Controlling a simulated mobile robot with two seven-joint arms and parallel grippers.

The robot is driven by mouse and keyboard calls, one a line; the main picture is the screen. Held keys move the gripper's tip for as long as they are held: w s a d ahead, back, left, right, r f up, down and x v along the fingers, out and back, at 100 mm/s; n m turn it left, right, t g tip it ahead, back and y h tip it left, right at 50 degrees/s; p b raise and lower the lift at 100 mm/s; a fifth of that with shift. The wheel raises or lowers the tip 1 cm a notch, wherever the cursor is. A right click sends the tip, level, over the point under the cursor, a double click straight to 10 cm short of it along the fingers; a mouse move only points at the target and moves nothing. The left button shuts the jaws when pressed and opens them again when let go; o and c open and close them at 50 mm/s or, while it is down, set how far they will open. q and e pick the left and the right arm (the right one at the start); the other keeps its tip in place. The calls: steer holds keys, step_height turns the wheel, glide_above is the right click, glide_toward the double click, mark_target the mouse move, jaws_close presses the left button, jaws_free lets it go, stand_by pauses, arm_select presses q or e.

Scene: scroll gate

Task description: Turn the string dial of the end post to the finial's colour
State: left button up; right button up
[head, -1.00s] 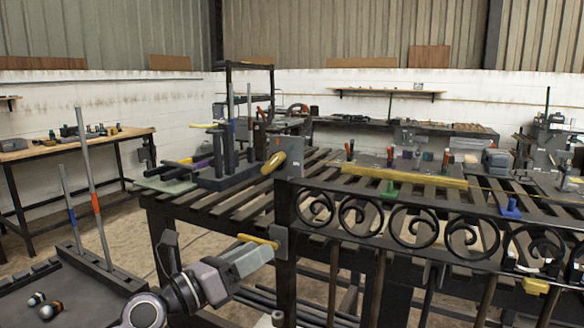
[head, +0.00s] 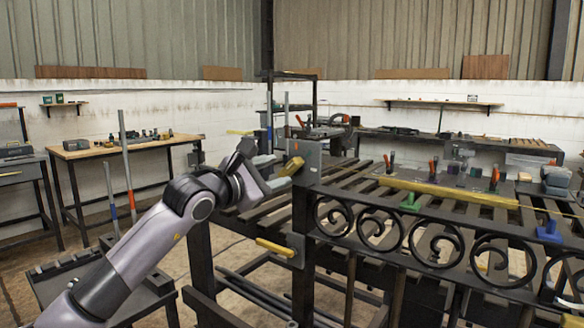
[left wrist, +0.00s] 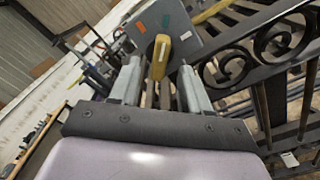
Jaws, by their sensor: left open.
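The end post (head: 300,215) of the scroll gate has a grey plate (head: 310,158) at its top with a yellow bar-shaped handle (head: 291,167) on its face. In the left wrist view the plate (left wrist: 185,32) carries an orange mark and a green mark near its upper edge. My left gripper (head: 272,172) is open, with its fingers pointing at this handle. In the left wrist view the handle (left wrist: 160,58) lies between and just beyond the fingertips (left wrist: 158,73); no grip on it shows. A lower plate on the post has another yellow handle (head: 274,247). I cannot tell which part is the finial.
The scroll panel (head: 420,240) runs right from the post along a slatted bench. A yellow bar (head: 450,192), a green piece (head: 410,202) and a blue piece (head: 550,232) are on or near it. Upright rods (head: 127,165) stand at left.

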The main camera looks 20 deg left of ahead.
mark_target(288, 168)
arm_select(q)
steer(key=shift+p+x, duration=0.65)
steer(key=shift+x, duration=2.2)
jaws_close()
